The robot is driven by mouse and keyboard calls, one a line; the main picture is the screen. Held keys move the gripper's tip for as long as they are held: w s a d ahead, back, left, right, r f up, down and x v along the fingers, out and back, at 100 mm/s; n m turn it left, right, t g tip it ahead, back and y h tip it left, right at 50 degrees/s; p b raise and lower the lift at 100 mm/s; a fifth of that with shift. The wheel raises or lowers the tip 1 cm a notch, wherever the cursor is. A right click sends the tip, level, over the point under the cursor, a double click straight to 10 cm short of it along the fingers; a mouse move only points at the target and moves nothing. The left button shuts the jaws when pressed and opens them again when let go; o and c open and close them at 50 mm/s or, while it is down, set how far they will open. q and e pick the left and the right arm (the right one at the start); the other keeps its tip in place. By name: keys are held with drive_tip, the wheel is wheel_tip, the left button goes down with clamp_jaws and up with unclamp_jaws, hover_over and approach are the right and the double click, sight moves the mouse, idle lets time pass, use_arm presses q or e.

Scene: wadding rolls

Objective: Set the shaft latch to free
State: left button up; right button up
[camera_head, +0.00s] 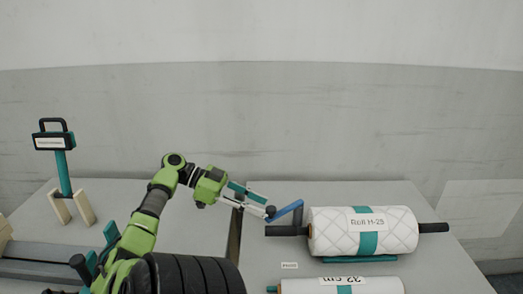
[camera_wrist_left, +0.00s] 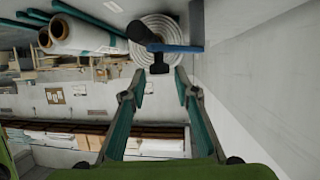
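The shaft latch (camera_head: 287,211) is a blue lever at the left end of the black shaft (camera_head: 285,231) that runs through the white quilted roll (camera_head: 335,233) labelled "Roll H-25". It slants up to the right in the head view. In the left wrist view the blue latch (camera_wrist_left: 178,48) lies sideways beside the black shaft end, in front of the roll's spiral end face (camera_wrist_left: 150,28). My right gripper is out of view.
A second white roll (camera_head: 365,286) marked "22 cm" lies at the front. A small label (camera_head: 289,265) is on the right table (camera_head: 255,260). A dark gap separates the two tables. A teal post with a black-handled box (camera_head: 54,142) stands at left.

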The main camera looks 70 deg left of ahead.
use_arm(q)
drive_tip(key=v, duration=1)
drive_tip(key=shift+a, duration=0.1)
